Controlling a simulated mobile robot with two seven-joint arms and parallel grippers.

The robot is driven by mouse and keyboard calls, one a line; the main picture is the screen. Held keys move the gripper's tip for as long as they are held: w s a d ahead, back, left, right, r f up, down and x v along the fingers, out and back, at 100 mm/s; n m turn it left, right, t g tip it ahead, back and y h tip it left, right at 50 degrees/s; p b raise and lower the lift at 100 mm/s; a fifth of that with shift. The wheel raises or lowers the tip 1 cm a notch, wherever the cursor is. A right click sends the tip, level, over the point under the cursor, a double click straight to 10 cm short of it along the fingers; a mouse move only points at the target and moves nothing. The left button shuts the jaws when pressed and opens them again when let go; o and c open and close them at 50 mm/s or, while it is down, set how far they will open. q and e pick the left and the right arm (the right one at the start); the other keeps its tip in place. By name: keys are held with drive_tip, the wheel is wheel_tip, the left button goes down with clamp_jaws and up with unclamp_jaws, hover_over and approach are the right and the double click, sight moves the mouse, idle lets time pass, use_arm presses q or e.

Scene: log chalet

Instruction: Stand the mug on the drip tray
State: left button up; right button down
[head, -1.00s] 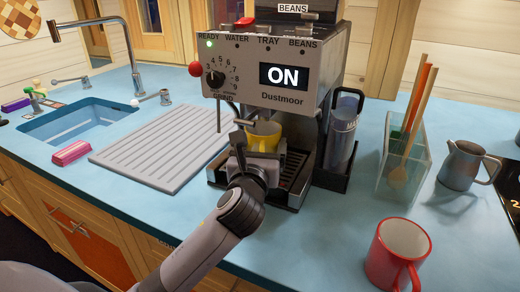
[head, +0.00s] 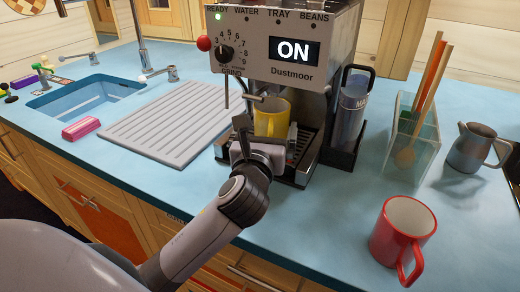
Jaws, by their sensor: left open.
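A yellow mug (head: 271,118) stands upright under the spout of the coffee machine, over the dark slatted drip tray (head: 304,158). Its lower part is hidden behind my left gripper (head: 267,136). That gripper is open, just in front of the mug and low, with one finger to the left of the mug and the other to its right. I cannot tell whether either finger touches the mug. A red mug (head: 396,238) stands upright on the counter at the front right, clear of the gripper. My right gripper is not in view.
The coffee machine (head: 285,75) shows ON and a green READY light. Further right are a clear holder (head: 412,145) with utensils and a metal pitcher (head: 474,148). Left are a ribbed draining board (head: 165,122) and a sink.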

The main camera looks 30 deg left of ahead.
use_arm(q)
drive_tip(key=v, duration=0.9)
drive_tip(key=shift+s, duration=0.1)
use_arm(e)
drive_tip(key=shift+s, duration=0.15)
